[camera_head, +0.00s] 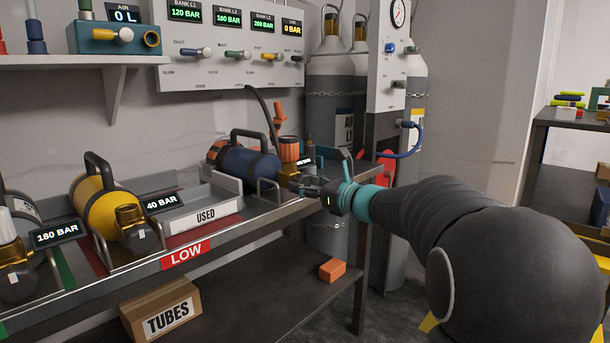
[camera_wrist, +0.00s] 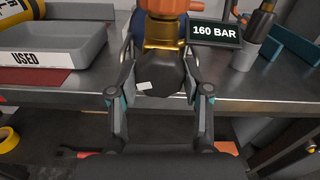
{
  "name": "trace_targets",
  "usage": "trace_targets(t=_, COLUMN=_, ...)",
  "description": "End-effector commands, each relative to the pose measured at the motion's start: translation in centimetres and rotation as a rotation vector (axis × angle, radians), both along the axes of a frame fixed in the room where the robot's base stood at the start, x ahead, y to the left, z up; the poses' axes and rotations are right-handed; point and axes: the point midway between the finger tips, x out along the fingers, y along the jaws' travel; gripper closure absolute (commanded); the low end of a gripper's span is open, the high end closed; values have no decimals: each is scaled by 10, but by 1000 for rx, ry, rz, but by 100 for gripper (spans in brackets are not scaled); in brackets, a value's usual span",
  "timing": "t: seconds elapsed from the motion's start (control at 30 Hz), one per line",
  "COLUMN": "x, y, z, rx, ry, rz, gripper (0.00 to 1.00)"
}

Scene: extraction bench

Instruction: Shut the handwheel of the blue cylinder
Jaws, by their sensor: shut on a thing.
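The blue cylinder (camera_head: 250,166) lies on the bench with a dark carrying handle. An orange fitting (camera_head: 289,150) stands on its brass valve; the fitting also shows at the top of the wrist view (camera_wrist: 170,6). The dark handwheel (camera_wrist: 163,76), with a small white mark, sits below the brass in the wrist view. My gripper (camera_wrist: 159,82) has one finger on each side of the handwheel and is shut on it. In the head view my gripper (camera_head: 303,186) reaches the valve end from the right and hides the handwheel. A display (camera_wrist: 217,31) beside it reads 160 BAR.
A grey tray marked USED (camera_head: 205,215) stands left of the blue cylinder. Farther left is a yellow cylinder (camera_head: 100,208) in a cradle, with a 40 BAR display (camera_head: 161,203). A wall panel (camera_head: 230,70) with several valves hangs behind. Tall grey cylinders (camera_head: 330,85) stand behind the bench end.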

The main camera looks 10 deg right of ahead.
Motion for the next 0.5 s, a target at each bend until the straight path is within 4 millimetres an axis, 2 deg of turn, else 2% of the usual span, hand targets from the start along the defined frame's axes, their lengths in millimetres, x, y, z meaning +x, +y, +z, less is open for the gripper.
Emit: trace_targets(t=0.5, x=0, y=1, z=1, rx=400, ry=288, rz=2, gripper=86)
